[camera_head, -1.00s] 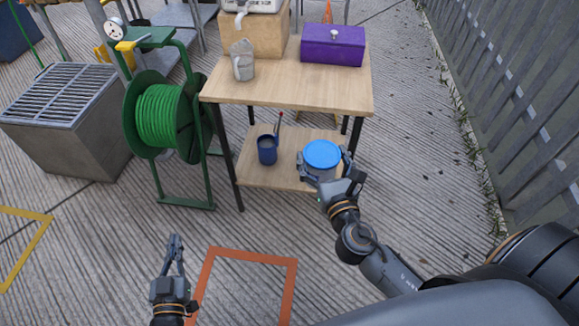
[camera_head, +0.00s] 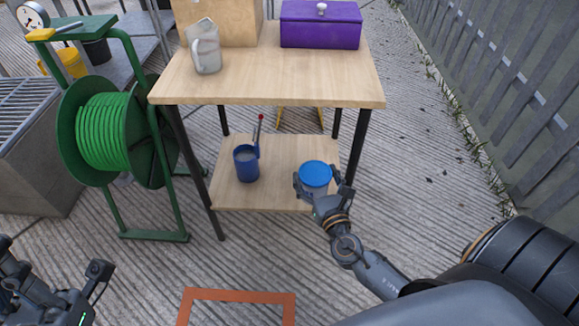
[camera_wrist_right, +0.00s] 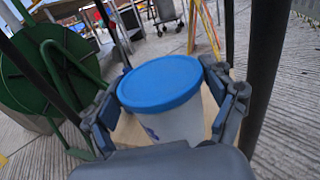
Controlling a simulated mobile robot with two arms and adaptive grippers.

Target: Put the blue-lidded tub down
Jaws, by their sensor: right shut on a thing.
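The blue-lidded tub (camera_head: 315,174) has a round blue lid and a pale body. It is at the right front part of the table's lower shelf (camera_head: 275,198). My right gripper (camera_head: 322,190) is shut around the tub's sides; the right wrist view shows a finger on each side of the tub (camera_wrist_right: 162,88). I cannot tell whether the tub's base touches the shelf. My left gripper (camera_head: 93,290) is at the lower left, apart from everything, only partly in view, with its fingers apart.
A blue mug (camera_head: 246,164) with a red-tipped stick stands left on the lower shelf. The tabletop (camera_head: 270,85) above holds a metal jug (camera_head: 206,48) and a purple box (camera_head: 320,26). A green hose reel (camera_head: 104,135) stands left. An orange floor outline (camera_head: 238,295) lies in front.

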